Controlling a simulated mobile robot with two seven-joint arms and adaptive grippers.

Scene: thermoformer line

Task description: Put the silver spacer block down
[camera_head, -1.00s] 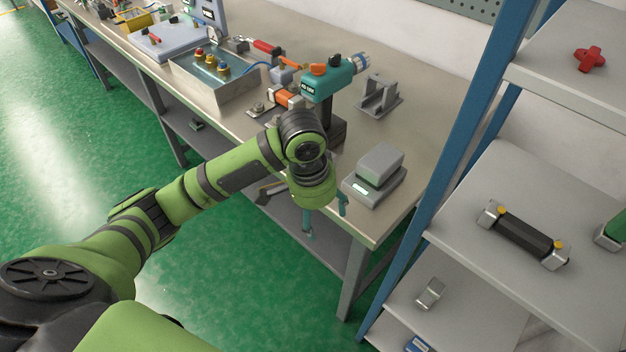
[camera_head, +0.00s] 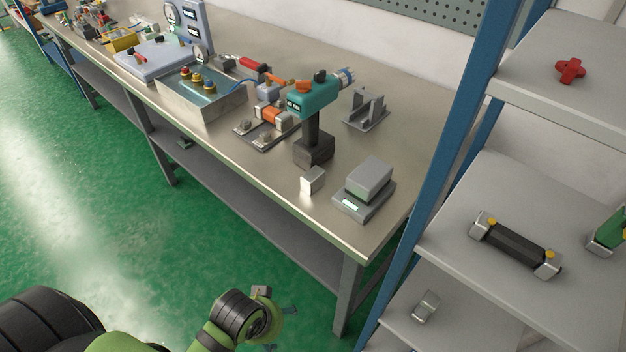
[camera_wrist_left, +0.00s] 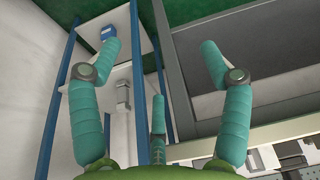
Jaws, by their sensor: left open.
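The silver spacer block (camera_head: 312,181) stands upright on the workbench top (camera_head: 272,178), near its front edge and just left of the grey scale (camera_head: 352,206). Nothing is touching it. My left gripper (camera_head: 280,328) is low in front of the bench, well below and apart from the block. In the left wrist view its teal fingers (camera_wrist_left: 160,62) are spread wide with nothing between them. My right gripper is not in view.
A teal power tool (camera_head: 312,98) stands behind the block. The scale carries a grey box (camera_head: 370,178). A blue-framed rack (camera_head: 446,150) rises at the right, with a small metal block (camera_head: 425,305) on a low shelf. Open green floor lies left of the bench.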

